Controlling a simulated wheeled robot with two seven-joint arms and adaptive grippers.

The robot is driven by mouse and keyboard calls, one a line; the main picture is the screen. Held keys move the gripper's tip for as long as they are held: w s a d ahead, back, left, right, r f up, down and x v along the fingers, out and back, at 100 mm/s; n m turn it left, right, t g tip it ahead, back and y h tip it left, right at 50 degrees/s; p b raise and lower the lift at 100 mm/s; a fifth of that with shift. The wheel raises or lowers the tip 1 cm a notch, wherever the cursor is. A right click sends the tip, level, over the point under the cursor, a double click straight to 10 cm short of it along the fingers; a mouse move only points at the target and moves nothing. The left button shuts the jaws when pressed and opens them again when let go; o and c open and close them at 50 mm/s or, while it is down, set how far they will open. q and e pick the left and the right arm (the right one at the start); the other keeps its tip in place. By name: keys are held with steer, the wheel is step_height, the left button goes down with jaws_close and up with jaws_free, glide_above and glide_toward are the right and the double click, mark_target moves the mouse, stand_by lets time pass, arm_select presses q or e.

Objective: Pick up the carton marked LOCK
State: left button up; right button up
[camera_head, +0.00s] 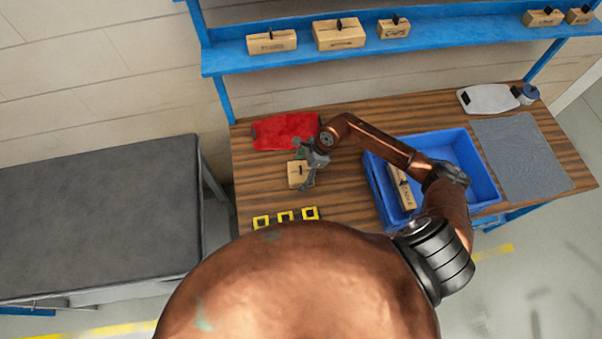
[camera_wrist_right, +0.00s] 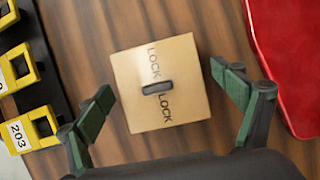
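The carton marked LOCK (camera_wrist_right: 180,98) shows in the right wrist view as a tan box with a dark handle on top, standing on the wooden bench. In the head view the same carton (camera_head: 296,176) is partly covered by my right gripper (camera_head: 308,167). In the right wrist view my right gripper (camera_wrist_right: 170,100) is open, with one green-padded finger on each side of the carton and gaps between the pads and the box. I cannot tell how high the fingers are above the bench. My left gripper is not in view.
Yellow numbered frames (camera_head: 286,216) line the bench front. A blue crate (camera_head: 476,168) with a carton (camera_head: 407,195) inside stands right, under my right arm. A blue shelf (camera_head: 300,58) holds several cartons.

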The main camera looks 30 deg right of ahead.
steer(key=c, duration=1.4)
steer(key=shift+r, duration=0.15)
